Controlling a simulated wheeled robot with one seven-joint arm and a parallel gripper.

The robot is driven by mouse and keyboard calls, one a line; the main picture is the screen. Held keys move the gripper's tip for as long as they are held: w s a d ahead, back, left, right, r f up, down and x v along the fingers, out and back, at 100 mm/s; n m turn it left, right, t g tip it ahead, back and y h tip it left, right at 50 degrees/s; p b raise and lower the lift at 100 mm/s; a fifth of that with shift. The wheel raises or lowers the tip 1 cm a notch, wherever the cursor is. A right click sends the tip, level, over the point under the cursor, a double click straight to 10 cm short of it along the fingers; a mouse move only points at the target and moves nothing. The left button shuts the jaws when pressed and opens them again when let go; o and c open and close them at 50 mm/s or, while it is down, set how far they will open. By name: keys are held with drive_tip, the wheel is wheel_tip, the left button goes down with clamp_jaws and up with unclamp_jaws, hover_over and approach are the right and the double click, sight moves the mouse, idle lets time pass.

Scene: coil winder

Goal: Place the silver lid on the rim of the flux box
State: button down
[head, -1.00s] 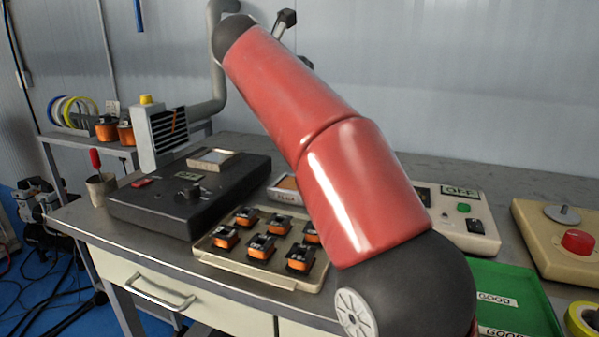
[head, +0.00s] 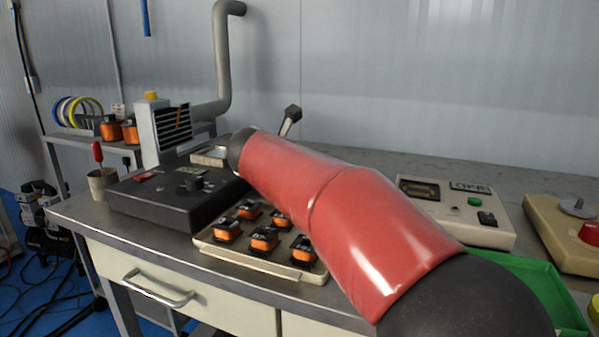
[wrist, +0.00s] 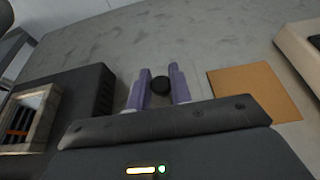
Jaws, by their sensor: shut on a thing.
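In the wrist view my gripper (wrist: 160,88) has its two purple fingers closed around a small round black knob (wrist: 160,86). The knob looks like the lid's handle. No silver plate shows around it, so the rest of the lid is hidden or cannot be made out. The fingers are above the grey tabletop, between the black unit on the left and a flat brown square on the right. In the head view my red arm hides the gripper and the flux box; I cannot make out the box in the wrist view.
A beige tray (head: 225,248) of orange-and-black coils stands in front. The brown square (wrist: 255,90) lies at right. A control box (head: 455,225) and green tray (head: 545,290) are farther right.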

drive_tip(key=shift+f, duration=0.6)
drive_tip(key=c, duration=1.3)
unclamp_jaws()
drive_tip(key=shift+s, duration=0.1)
drive_tip(key=v, duration=1.2)
drive_tip(key=shift+r, duration=0.1)
